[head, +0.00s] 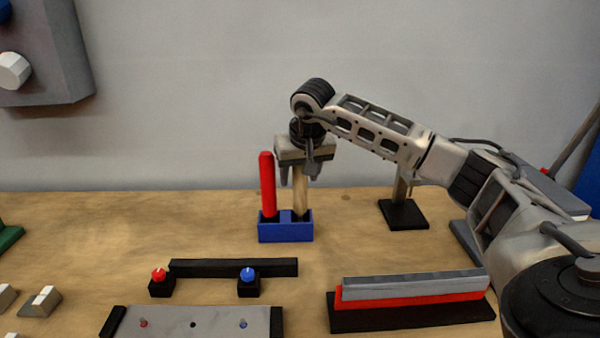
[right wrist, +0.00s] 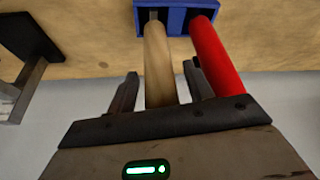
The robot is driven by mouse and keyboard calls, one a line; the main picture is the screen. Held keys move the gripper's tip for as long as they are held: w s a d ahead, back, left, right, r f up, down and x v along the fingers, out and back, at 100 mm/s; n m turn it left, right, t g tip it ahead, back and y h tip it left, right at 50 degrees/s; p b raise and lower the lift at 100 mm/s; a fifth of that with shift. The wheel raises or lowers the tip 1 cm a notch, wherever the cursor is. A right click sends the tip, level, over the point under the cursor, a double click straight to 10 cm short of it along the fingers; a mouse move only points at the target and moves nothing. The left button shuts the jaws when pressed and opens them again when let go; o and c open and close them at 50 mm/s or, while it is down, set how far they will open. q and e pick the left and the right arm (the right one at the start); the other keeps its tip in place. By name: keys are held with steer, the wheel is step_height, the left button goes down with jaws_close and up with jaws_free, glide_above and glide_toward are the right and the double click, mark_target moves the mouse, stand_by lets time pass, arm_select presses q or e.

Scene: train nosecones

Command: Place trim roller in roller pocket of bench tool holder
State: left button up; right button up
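The trim roller, with a tan wooden handle (head: 301,195), stands upright with its lower end in the right pocket of the blue bench tool holder (head: 286,233). In the right wrist view its handle (right wrist: 158,65) runs between my fingers to the blue holder (right wrist: 178,3), where a small grey part shows at its end. My right gripper (head: 299,174) is above the holder, pointing down around the handle's top. In the right wrist view the gripper (right wrist: 160,90) is open, with a gap on each side of the handle. My left gripper is not in view.
A red stick (head: 267,185) stands in the holder's left pocket, close beside my gripper. A black-based stand (head: 403,214) is to the right. In front are a black bar (head: 232,268) with red and blue knobs, a grey plate (head: 193,322) and a red-and-grey block (head: 411,289). The bench left of the holder is clear.

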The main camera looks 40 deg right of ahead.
steer(key=shift+f+b, duration=0.2)
steer(key=shift+b, duration=0.35)
steer(key=w+v, duration=0.1)
steer(key=v, duration=1.5)
steer(key=shift+r, duration=0.35)
steer(key=shift+s, duration=0.1)
